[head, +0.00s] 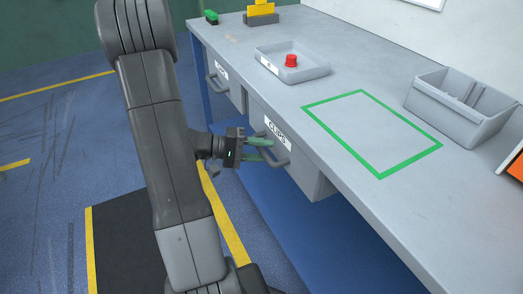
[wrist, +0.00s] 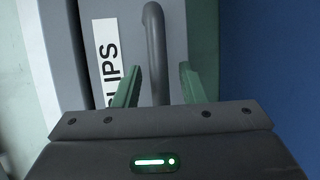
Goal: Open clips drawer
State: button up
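The clips drawer (head: 307,174) is a grey unit under the workbench, with a white CLIPS label (head: 277,132) on its front. Its front looks flush under the bench edge. A dark grey bar handle (head: 283,160) is on the front, and the handle also shows in the wrist view (wrist: 155,50). My gripper (head: 262,149) is at the drawer front with its green fingers on either side of the handle. In the wrist view my gripper (wrist: 160,85) has its fingers apart, with visible gaps between them and the bar. The label shows partly there (wrist: 108,62).
Another grey drawer (head: 222,83) with a handle is further left under the bench. On the benchtop are a tray (head: 308,72) with a red button-shaped thing (head: 291,61), a green outlined rectangle (head: 380,175) and a divided grey bin (head: 432,106). Blue floor lies below.

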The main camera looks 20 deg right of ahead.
grip_shut()
jog(key=shift+a, duration=0.15)
